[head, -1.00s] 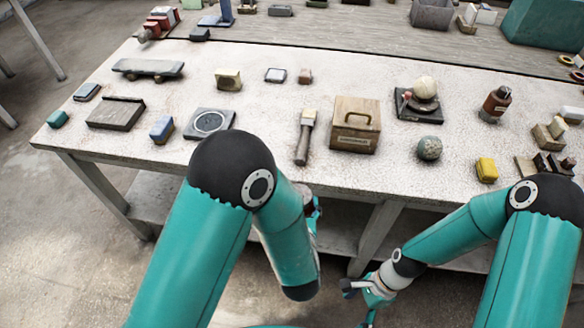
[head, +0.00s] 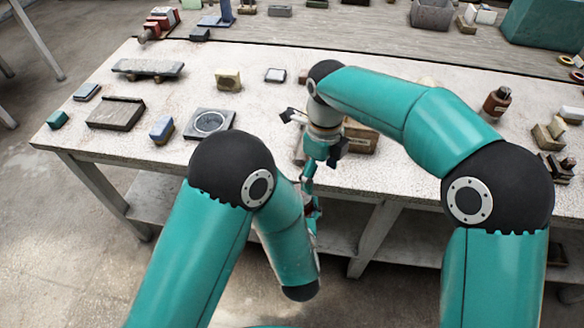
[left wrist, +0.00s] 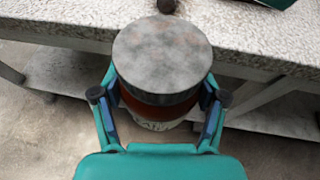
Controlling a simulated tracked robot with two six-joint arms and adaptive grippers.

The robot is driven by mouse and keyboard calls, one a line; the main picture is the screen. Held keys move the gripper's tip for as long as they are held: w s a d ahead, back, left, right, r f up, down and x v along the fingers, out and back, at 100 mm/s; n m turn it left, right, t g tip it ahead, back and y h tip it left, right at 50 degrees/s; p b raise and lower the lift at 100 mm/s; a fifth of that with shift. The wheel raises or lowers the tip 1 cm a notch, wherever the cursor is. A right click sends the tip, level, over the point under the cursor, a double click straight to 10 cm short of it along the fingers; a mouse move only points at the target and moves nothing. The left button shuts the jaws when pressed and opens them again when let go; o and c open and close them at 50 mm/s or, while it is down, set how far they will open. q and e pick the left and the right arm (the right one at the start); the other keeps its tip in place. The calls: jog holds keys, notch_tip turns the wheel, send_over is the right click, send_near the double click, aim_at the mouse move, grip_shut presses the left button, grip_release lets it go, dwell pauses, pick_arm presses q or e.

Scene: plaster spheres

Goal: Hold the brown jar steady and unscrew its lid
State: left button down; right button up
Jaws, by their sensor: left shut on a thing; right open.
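The brown jar (left wrist: 158,105) is in the left wrist view, with a broad, mottled grey lid (left wrist: 162,55) on top and a pale label low on its side. My left gripper (left wrist: 160,96) is shut around the jar below the lid, in front of the table's edge. In the head view my left arm hides most of the jar. My right gripper (head: 299,150) is open and empty, above the table's front edge and close above the left gripper. Whether it touches the lid cannot be seen.
The white table (head: 90,132) carries a grey disc plate (head: 210,122), a blue-topped block (head: 161,130) and a reddish-brown bottle (head: 496,103). My right arm covers part of a wooden box (head: 361,138). Open floor lies in front of the table.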

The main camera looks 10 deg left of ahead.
jog(key=shift+n+t, duration=0.4)
jog(key=shift+n, duration=0.3)
jog(key=a+r, duration=0.1)
jog(key=s+a+r, duration=0.1)
jog(key=a, duration=0.1)
jog(key=s+a+r, duration=0.1)
jog(key=a, duration=0.1)
jog(key=shift+s+a, duration=0.15)
jog(key=shift+a, duration=0.05)
jog(key=shift+f, duration=3.95)
jog(key=shift+s+a, duration=0.1)
jog(key=shift+s, duration=0.05)
jog(key=c, duration=1.2)
jog(key=n, duration=0.3)
jog(key=shift+s+n, duration=0.25)
jog(key=shift+n, duration=0.05)
jog(key=n, duration=0.3)
jog(key=shift+s, duration=0.15)
